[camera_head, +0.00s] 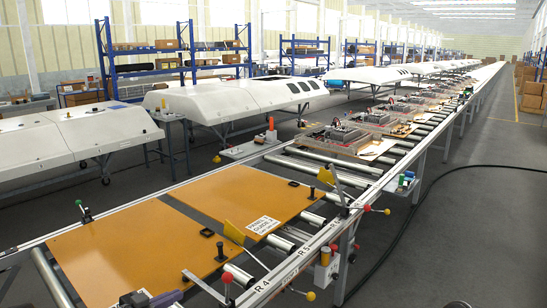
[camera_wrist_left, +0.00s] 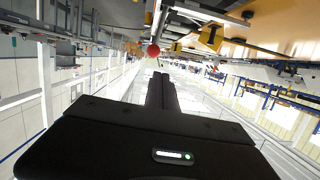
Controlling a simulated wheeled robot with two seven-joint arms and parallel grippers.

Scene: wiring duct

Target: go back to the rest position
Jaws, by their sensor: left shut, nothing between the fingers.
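My left gripper (camera_head: 150,299) shows only as a dark piece at the bottom edge of the head view, low in front of the orange boards. In the left wrist view my left gripper (camera_wrist_left: 162,92) points away from the camera, its dark fingers together with nothing between them. The wrist view is turned over, with the conveyor at the top and the hall beyond the fingertips. My right gripper is not in view.
Two orange boards (camera_head: 125,252) lie on the roller conveyor (camera_head: 290,232), with black blocks and yellow flags near them. Levers with red and yellow knobs (camera_head: 367,208) stick out along its right rail. White shells (camera_head: 225,100) stand on the left.

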